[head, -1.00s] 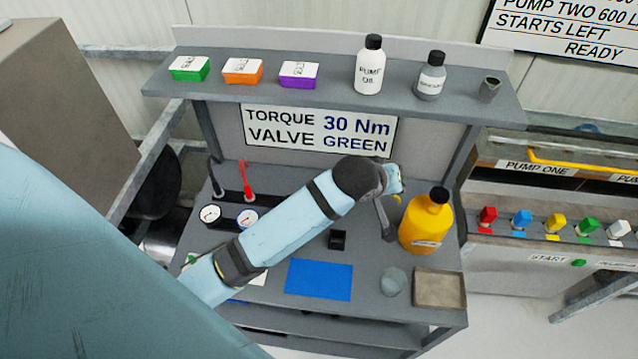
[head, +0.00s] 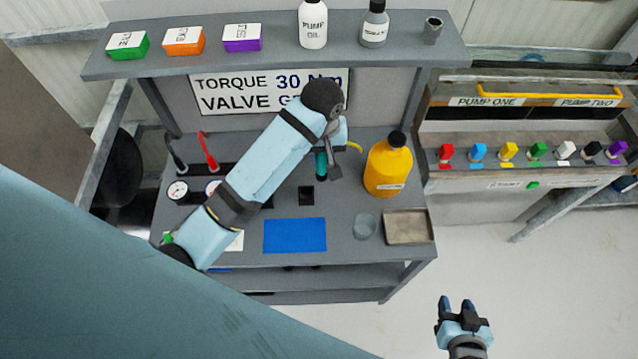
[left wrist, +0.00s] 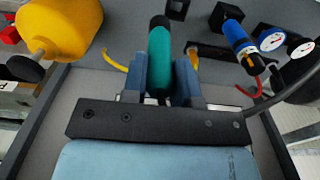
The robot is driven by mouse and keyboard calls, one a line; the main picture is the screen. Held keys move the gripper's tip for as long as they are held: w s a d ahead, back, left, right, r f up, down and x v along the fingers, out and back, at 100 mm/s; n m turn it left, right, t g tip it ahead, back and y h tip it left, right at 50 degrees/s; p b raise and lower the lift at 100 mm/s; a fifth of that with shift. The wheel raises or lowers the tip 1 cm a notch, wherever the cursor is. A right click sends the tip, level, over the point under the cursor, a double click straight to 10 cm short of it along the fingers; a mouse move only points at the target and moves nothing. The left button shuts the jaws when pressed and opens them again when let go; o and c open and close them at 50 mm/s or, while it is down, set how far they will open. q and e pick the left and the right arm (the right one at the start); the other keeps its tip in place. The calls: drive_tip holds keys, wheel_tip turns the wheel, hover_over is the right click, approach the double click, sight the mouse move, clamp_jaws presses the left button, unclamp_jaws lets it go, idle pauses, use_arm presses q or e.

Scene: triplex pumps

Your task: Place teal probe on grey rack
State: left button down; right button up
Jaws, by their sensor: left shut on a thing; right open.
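The teal probe (head: 321,163) is upright between the fingers of my left gripper (head: 329,160), above the back of the grey workbench. In the left wrist view, the teal probe (left wrist: 160,56) is between the two blue fingers of my left gripper (left wrist: 163,78), which is shut on it. My left forearm hides part of the bench. A dark strip-like rack (left wrist: 212,52) shows there beside the fingers; I cannot tell whether it is the grey rack. My right gripper (head: 456,304) is open and empty above the floor, right of the bench.
A yellow jug (head: 388,168) stands just right of my left gripper. A black block (head: 306,196), blue mat (head: 295,235), round grey piece (head: 364,227) and shallow tray (head: 408,227) are on the bench. Gauges (head: 178,190) and a red lead (head: 208,150) are at left.

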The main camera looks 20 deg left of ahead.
sight(321, 174)
use_arm(q)
wheel_tip(321, 174, down, 15)
drive_tip(key=p, duration=0.1)
drive_tip(key=shift+f+p, duration=0.2)
drive_tip(key=shift+p, duration=0.1)
drive_tip(key=c, duration=0.9)
unclamp_jaws()
wheel_tip(321, 174, up, 12)
drive_tip(key=shift+s+f+b, duration=0.1)
drive_tip(key=shift+f+b, duration=0.1)
drive_tip(key=shift+b, duration=0.3)
drive_tip(key=s+f+m+t+h, duration=0.2)
drive_tip(key=s+f+m+t, duration=0.25)
drive_tip(key=s+f, duration=0.45)
drive_tip(key=s+a+m+t+h, duration=0.1)
drive_tip(key=s+a+m+t, duration=0.1)
drive_tip(key=s+t, duration=0.4)
drive_tip(key=shift+s+a+f+m, duration=0.2)
drive_tip(key=shift+s+a+m, duration=0.05)
drive_tip(key=shift+s+m, duration=0.6)
